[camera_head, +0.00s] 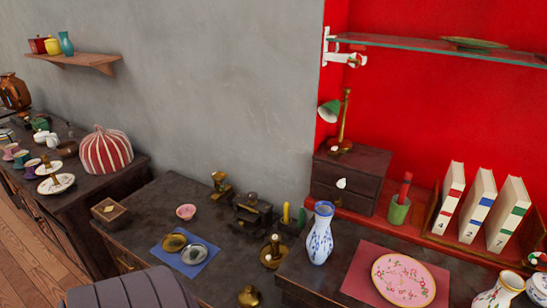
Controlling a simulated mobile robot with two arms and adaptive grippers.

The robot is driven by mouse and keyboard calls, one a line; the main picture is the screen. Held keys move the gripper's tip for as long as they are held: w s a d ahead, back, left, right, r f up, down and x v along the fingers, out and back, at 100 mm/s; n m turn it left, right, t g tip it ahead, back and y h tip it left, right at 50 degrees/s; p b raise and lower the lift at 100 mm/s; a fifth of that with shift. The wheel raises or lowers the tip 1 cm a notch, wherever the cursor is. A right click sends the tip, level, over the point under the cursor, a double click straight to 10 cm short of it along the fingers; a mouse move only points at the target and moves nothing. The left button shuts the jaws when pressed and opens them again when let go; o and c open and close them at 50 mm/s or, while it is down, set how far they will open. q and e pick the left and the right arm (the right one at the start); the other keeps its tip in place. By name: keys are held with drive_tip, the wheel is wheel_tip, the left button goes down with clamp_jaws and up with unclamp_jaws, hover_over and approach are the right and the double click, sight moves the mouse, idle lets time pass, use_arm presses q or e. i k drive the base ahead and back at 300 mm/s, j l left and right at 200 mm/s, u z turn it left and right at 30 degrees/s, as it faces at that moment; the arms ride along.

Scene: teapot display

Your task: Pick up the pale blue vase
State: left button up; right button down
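A vase with a pale, whitish body and blue patterning (320,234) stands upright near the left edge of the dark counter on the right. I cannot tell for certain which one the task calls pale blue. Neither of my grippers is in view, and nothing is seen touching either vase.
A pink mat (352,284) bearing a floral plate (404,280) lies right of the patterned vase. A small drawer cabinet (343,180) with a green lamp stands behind. A glass shelf (400,43) overhangs the red back.

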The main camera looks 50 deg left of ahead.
sight(320, 240)
drive_tip(key=u, duration=1.25)
drive_tip(key=i, duration=0.05)
